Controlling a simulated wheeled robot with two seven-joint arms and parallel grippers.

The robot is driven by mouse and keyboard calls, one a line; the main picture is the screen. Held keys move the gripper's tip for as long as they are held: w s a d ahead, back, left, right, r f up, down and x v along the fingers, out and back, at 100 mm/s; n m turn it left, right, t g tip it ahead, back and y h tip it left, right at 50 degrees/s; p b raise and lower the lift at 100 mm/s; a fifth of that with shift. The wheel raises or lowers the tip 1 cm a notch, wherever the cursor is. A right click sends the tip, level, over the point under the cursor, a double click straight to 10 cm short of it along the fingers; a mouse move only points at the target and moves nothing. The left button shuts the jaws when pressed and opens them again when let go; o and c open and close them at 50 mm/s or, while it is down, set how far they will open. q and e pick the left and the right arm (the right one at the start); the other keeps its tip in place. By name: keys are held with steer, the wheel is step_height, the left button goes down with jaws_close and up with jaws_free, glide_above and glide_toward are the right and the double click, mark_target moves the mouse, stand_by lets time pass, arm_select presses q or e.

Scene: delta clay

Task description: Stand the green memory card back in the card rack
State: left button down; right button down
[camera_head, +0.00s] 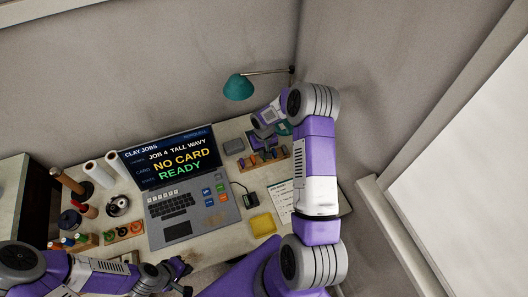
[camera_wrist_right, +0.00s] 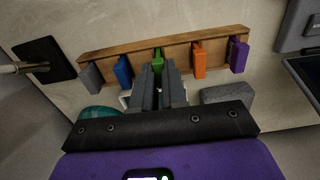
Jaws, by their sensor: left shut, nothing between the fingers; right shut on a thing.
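The wooden card rack (camera_wrist_right: 107,50) lies across the right wrist view and stands at the back right of the desk in the head view (camera_head: 277,161). The green memory card (camera_wrist_right: 157,61) is at the rack's middle place, between the blue card (camera_wrist_right: 123,69) and the orange card (camera_wrist_right: 199,63). My right gripper (camera_wrist_right: 158,76) is shut on the green card's near end. I cannot tell how deep the card sits in its slot. My left gripper (camera_head: 186,273) is shut and empty by the desk's front edge.
A grey card (camera_wrist_right: 91,75) and a purple card (camera_wrist_right: 238,56) stand at the rack's ends. A laptop (camera_head: 190,205) reads "NO CARD READY". A card reader (camera_head: 245,195), yellow pad (camera_head: 262,224), grey block (camera_head: 234,146) and teal lamp (camera_head: 238,88) are near the rack.

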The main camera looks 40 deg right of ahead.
arm_select(q)
steer(key=shift+f, duration=0.35)
arm_select(e)
steer(key=shift+f, duration=0.15)
steer(key=c, duration=1.1)
jaws_free()
steer(key=shift+s, duration=0.1)
arm_select(q)
steer(key=shift+a, duration=0.1)
arm_select(e)
steer(key=shift+o, duration=0.3)
steer(key=shift+o, duration=1.3)
arm_select(q)
steer(key=shift+w+r+p, duration=0.1)
steer(key=shift+r+p, duration=0.5)
steer(key=shift+p, duration=0.25)
arm_select(e)
steer(key=shift+w+d+r, duration=0.1)
steer(key=shift+w+r, duration=0.05)
steer(key=shift+r, duration=0.5)
steer(key=shift+w+d+r, duration=0.1)
steer(key=shift+r, duration=0.5)
arm_select(q)
steer(key=shift+r+p, duration=1.25)
steer(key=shift+r, duration=0.2)
arm_select(e)
steer(key=shift+a+r, duration=0.15)
steer(key=shift+r, duration=2.05)
